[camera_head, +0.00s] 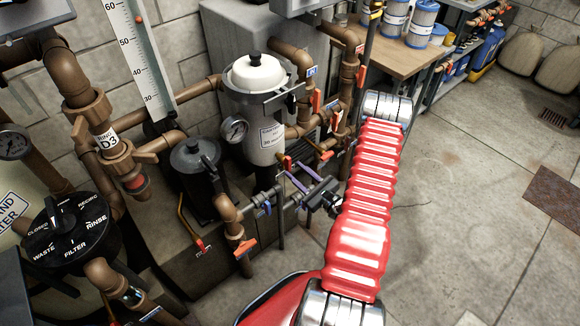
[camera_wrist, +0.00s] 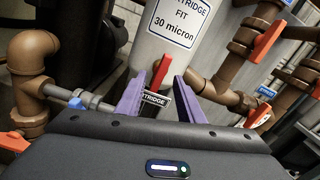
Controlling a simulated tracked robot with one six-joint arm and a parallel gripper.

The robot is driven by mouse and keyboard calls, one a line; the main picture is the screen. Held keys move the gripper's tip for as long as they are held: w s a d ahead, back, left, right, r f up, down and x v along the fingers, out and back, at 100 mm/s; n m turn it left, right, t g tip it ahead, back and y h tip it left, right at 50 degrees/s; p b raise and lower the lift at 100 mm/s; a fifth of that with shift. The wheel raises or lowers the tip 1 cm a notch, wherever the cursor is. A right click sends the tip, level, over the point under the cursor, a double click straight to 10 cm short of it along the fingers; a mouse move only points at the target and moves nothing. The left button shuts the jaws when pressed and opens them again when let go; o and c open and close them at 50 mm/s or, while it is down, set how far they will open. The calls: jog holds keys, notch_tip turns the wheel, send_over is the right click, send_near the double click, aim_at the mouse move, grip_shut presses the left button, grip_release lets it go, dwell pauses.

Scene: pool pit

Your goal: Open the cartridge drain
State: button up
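The cartridge housing (camera_head: 265,120) is a pale cylinder with a white lid and a label reading "30 micron"; its lower body (camera_wrist: 170,40) fills the top of the wrist view. A red lever (camera_wrist: 161,73) stands at its foot, above a tag (camera_wrist: 154,98) partly reading "RTRIDGE". It appears to be the cartridge drain handle; the red lever (camera_head: 286,161) also shows in the head view. My gripper (camera_wrist: 162,80) is open, with its purple fingers on either side of the lever. Gaps show between lever and fingers. In the head view my gripper (camera_head: 292,170) is beside the housing's foot.
Brown pipes (camera_wrist: 32,85) and other red-handled valves (camera_wrist: 268,42) stand close on both sides. The concrete floor (camera_head: 470,230) at right is mostly clear.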

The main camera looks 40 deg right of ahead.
jog(key=s, duration=0.4)
jog(key=shift+s, duration=0.15)
jog(key=shift+f, duration=0.1)
dwell(0.4)
